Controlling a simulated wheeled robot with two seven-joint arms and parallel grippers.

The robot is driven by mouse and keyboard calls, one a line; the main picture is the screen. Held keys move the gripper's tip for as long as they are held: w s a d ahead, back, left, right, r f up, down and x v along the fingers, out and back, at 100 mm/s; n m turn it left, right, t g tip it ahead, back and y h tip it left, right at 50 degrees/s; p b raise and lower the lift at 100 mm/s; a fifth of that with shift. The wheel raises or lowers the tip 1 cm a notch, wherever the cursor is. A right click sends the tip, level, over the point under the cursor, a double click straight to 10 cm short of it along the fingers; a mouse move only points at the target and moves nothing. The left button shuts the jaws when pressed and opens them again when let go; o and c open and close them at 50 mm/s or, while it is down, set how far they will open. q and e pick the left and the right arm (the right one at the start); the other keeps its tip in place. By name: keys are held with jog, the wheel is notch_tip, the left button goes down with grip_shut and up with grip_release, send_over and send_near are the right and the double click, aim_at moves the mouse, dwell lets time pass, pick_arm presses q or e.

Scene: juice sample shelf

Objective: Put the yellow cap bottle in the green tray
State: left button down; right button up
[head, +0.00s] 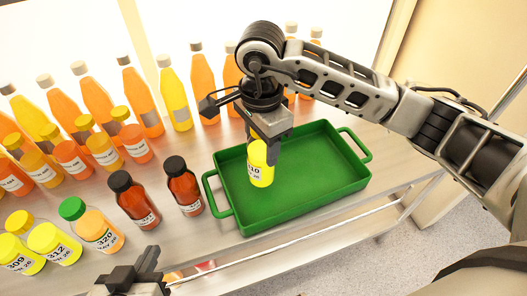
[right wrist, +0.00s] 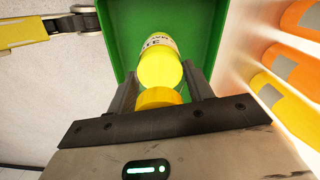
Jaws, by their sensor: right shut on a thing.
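The yellow cap bottle (head: 262,177) holds yellow juice and has a white label. My right gripper (head: 268,140) is shut on its upper part, and the bottle hangs roughly upright over the left half of the green tray (head: 325,180). I cannot tell whether its base touches the tray floor. In the right wrist view, the yellow cap (right wrist: 158,98) is between the fingers, with the bottle's body beyond and green tray behind. My left gripper (head: 135,272) is low at the front left, apart from the bottles; its finger opening is unclear.
Two dark-capped bottles (head: 183,187) stand left of the tray. A green-capped bottle (head: 95,228) and yellow-capped bottles (head: 50,243) stand at the front left. Tall juice bottles (head: 140,98) line the back. The tray's right half is clear; the shelf's front edge is close.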

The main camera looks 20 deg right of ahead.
aim_at(261, 176)
jog(key=f, duration=0.4)
jog(key=shift+w+d, duration=0.3)
pick_arm(q)
jog(key=shift+f, duration=0.15)
pick_arm(e)
jog(key=shift+f, duration=0.15)
jog(key=o, duration=1.1)
pick_arm(q)
jog(key=shift+r, duration=0.2)
pick_arm(e)
jog(key=shift+o, duration=0.2)
